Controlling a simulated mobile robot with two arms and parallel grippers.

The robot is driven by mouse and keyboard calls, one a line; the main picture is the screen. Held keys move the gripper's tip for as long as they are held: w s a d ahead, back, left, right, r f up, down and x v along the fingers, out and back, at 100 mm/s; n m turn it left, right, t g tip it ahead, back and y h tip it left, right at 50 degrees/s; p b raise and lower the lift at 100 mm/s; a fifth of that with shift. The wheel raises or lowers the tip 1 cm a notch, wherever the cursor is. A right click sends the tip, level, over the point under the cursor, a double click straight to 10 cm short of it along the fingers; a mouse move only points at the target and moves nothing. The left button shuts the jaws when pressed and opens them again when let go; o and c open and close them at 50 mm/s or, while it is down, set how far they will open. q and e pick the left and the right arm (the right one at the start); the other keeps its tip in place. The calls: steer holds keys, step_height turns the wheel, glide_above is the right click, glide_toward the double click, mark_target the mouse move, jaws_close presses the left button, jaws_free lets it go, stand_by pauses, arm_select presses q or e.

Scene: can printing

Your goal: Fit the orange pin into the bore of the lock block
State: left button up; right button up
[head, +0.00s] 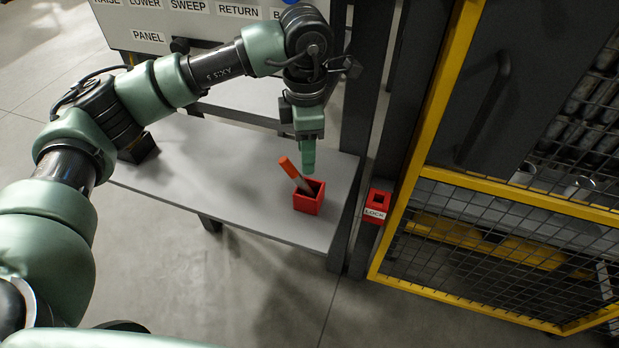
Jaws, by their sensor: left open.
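The orange pin (289,167) leans tilted to the left in a small red open box (308,204) on the grey shelf. Its orange end sticks up above the box rim, and its darker lower part goes down inside. The red lock block (377,206), with a LOCK label and a dark square bore in its top, is on the post to the right of the shelf. My left gripper (307,170) is open and empty, pointing down just above and behind the box, close to the right of the pin's top. My right gripper is not in view.
The grey shelf (240,178) is otherwise clear to the left of the box. A dark upright post stands between the shelf and the lock block. A yellow-framed mesh gate (425,145) is at right. A labelled panel (150,37) is behind my arm.

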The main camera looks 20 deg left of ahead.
arm_select(q)
steer(key=p, duration=0.2)
glide_above(309, 187)
step_height(309, 187, down, 5)
steer(key=shift+r, duration=0.15)
steer(key=shift+f, duration=0.6)
jaws_close()
stand_by(0.6)
jaws_free()
steer(key=shift+r, duration=0.15)
